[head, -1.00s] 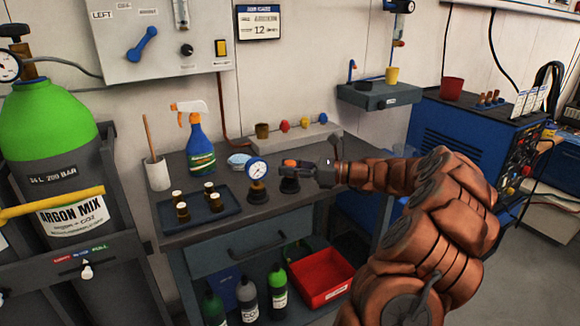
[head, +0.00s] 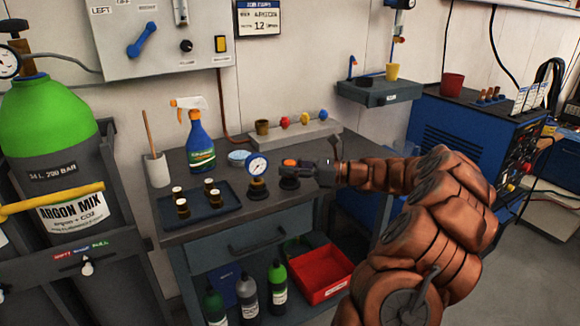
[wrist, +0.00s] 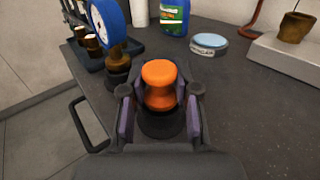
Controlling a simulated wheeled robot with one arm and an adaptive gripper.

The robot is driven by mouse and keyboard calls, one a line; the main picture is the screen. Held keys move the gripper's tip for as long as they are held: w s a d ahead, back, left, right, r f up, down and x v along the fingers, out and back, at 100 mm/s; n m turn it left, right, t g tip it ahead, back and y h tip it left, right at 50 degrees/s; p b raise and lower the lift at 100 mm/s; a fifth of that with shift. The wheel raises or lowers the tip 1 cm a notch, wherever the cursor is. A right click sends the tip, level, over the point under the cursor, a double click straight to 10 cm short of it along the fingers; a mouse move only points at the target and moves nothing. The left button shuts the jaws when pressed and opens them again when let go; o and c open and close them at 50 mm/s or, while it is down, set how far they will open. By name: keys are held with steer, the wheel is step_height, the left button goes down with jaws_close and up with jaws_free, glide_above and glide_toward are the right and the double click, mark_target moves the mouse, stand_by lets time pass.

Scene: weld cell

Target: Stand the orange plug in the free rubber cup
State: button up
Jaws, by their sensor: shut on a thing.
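The orange plug (wrist: 160,84) is upright between the two fingers of my gripper (wrist: 160,108), which is shut on it. In the head view, only a bit of the orange plug (head: 289,162) shows beside my gripper (head: 291,168). The black rubber cup (wrist: 161,124) is directly below the plug, and in the head view the cup (head: 289,184) stands on the bench. The plug's lower end meets the cup's dark opening in the wrist view; how deep it sits is hidden.
A pressure gauge (head: 258,167) stands in another black cup (head: 258,193) close to the left. A dark tray (head: 228,222) with several small brass parts lies further left. A spray bottle (head: 200,142), a blue-white tin (head: 239,157) and a grey rack (head: 318,133) stand behind.

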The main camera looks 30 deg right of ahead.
steer(key=shift+f, duration=0.1)
steer(key=o, duration=0.7)
steer(key=shift+p+v, duration=1.6)
steer(key=shift+v, duration=1.55)
steer(key=shift+p+v, duration=1.05)
steer(key=shift+v, duration=1.3)
